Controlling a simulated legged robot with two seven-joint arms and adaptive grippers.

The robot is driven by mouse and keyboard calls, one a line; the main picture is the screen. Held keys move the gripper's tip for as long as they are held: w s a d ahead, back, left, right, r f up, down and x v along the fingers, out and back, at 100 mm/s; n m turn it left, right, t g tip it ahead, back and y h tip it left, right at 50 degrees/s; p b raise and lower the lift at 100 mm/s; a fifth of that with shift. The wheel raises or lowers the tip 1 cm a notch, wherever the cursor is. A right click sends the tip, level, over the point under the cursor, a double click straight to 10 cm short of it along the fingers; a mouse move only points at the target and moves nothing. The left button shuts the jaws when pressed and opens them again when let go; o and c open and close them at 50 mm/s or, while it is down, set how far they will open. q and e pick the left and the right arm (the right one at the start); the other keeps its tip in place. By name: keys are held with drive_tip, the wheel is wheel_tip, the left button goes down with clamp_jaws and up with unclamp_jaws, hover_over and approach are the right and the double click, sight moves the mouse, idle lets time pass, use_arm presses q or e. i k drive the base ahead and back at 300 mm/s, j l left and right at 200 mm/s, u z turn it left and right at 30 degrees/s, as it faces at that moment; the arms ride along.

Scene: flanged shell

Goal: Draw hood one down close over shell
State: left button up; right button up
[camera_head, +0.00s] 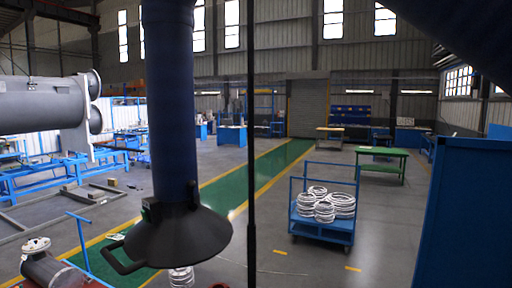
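A dark conical hood (183,240) hangs at the lower end of a thick dark blue duct (170,100) left of centre, mouth facing down. A looped handle (122,262) sticks out at its lower left. I take this as hood one, but no label shows. A flanged shell (60,270) lies at the bottom left, with a pale flange (37,246) on its end, partly cut off by the frame. The hood is to the right of this shell in the picture, not over it. A larger grey flanged cylinder (40,104) stands at the far left. Neither of my grippers shows.
A blue trolley (322,226) with white coils stands right of centre. A tall blue panel (462,210) fills the right edge. A thin dark vertical line (251,150) crosses mid-view. A blue T-handle (80,240) stands near the shell. A green walkway (240,184) runs back through open floor.

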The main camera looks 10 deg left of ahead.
sight(175, 237)
drive_tip(key=u, duration=1.3)
